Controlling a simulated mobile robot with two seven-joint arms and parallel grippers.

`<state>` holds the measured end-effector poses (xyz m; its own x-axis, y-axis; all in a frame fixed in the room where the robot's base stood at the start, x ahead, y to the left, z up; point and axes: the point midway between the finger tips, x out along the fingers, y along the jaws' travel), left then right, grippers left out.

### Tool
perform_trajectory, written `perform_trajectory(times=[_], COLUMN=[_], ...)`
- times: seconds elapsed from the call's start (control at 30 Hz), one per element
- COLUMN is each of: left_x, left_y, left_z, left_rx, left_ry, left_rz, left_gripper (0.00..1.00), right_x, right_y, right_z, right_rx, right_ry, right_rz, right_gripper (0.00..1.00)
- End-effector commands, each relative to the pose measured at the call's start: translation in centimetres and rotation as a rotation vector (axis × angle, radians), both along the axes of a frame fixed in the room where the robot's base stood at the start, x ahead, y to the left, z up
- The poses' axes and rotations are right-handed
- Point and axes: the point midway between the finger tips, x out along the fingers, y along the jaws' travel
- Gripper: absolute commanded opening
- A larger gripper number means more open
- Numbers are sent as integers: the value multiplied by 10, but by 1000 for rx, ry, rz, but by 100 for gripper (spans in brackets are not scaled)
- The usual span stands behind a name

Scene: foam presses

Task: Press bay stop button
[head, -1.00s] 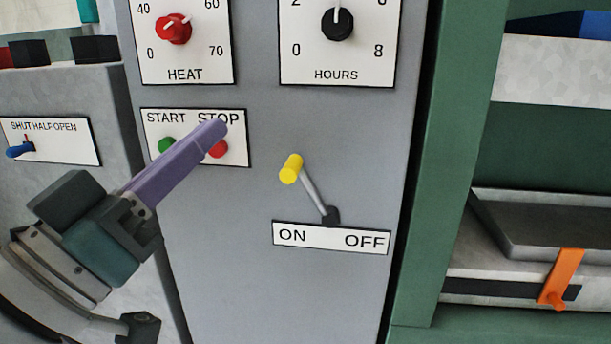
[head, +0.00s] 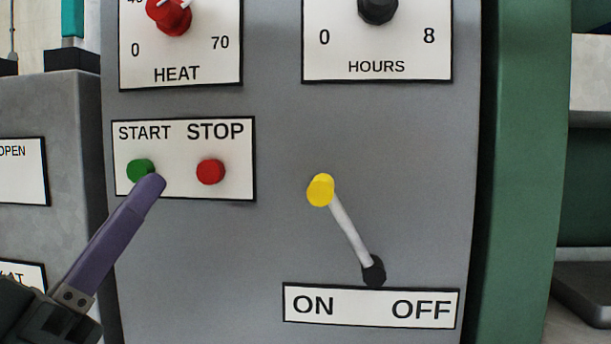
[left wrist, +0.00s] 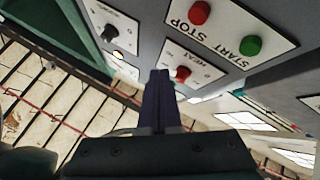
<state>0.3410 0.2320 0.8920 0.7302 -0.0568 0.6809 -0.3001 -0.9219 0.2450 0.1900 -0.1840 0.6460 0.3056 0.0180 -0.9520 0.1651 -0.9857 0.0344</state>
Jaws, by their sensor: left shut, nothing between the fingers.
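The red STOP button (head: 210,172) sits on a white plate (head: 185,190) on the grey panel, right of the green START button (head: 141,171). Both show in the left wrist view, STOP (left wrist: 199,13) and START (left wrist: 250,46). My left gripper (head: 152,187), with purple fingers, is shut and empty. In the head view its tip appears just below and right of the green button and left of the red one. I cannot tell its distance from the panel; no contact is clear. My right gripper is not in view.
A lever with a yellow knob (head: 321,190) leans toward ON above the ON/OFF plate (head: 370,306). The red HEAT knob (head: 170,16) and black HOURS knob (head: 377,9) are above. A green frame (head: 530,180) stands at the right.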

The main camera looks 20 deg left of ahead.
Motion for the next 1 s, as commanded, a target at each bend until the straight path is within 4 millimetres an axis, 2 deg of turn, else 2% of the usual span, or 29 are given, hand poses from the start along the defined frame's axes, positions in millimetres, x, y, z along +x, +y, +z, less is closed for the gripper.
perform_trajectory(times=[0.23,0.7,1.0], left_x=[15,75,86], left_y=[3,18,20], left_z=[-2,-2,0], left_rx=[2,2,1], left_ry=[-3,-2,1], left_rz=[-1,0,0], left_gripper=[0,0,0], right_x=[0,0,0], right_y=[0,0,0], right_z=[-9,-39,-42], right_rx=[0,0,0], right_ry=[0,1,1], right_rz=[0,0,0], right_gripper=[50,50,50])
